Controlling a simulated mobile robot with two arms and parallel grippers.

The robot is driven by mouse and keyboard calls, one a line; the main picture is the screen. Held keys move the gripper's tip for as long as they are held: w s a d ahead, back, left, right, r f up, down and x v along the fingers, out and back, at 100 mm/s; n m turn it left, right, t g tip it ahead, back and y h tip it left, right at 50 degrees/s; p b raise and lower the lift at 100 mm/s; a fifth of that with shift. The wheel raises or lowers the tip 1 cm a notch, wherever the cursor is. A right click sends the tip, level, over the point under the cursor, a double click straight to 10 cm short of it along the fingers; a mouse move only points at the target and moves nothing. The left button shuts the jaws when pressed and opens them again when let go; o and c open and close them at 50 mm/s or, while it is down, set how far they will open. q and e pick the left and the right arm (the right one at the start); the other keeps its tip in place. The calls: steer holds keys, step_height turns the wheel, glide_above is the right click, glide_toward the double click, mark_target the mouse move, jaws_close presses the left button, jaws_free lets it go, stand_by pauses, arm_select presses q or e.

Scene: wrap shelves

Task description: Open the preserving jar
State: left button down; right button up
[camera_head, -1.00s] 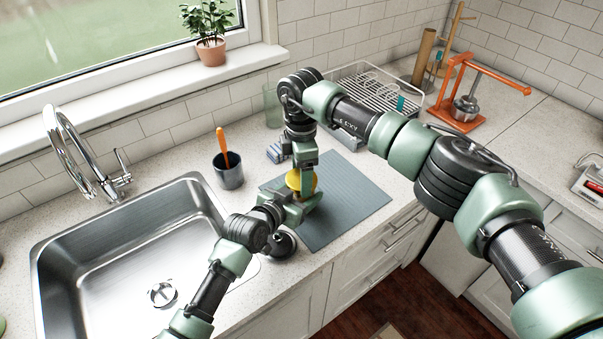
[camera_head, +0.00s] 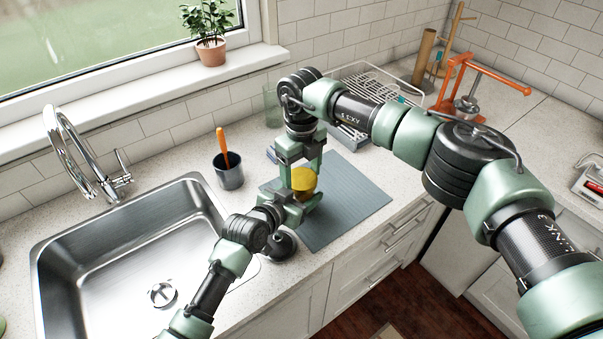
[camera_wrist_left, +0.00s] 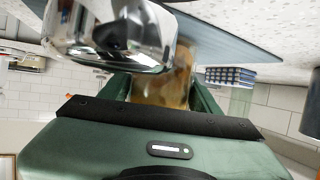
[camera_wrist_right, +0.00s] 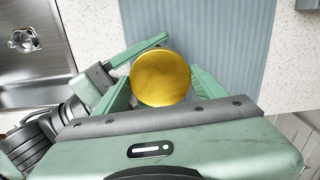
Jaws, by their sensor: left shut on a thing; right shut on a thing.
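The preserving jar stands on the grey-blue mat (camera_head: 350,205), topped by a round yellow-gold lid (camera_head: 303,180). The lid also shows from above in the right wrist view (camera_wrist_right: 160,78). My right gripper (camera_head: 302,168) comes down from above and is shut on the lid, one finger on each side. My left gripper (camera_head: 301,202) comes in from the front left and is shut on the jar low down. The amber jar body (camera_wrist_left: 165,88) shows between its fingers in the left wrist view. The jar's lower part is mostly hidden in the head view. I cannot tell whether the lid is loose.
A dark round metal object (camera_head: 280,244) stands by my left wrist at the counter edge. The sink (camera_head: 130,250) is to the left. A grey cup (camera_head: 229,172) with an orange handle, a clear glass (camera_head: 272,105) and a dish rack (camera_head: 375,85) stand behind.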

arm_select(q)
steer(key=shift+a, duration=0.1)
arm_select(e)
steer(key=n, duration=0.7)
steer(key=shift+n, duration=0.3)
steer(key=n, duration=1.8)
steer(key=shift+n, duration=0.3)
steer(key=n, duration=0.4)
steer(key=shift+r, duration=0.1)
steer(key=shift+r, duration=0.1)
steer(key=shift+r, duration=1)
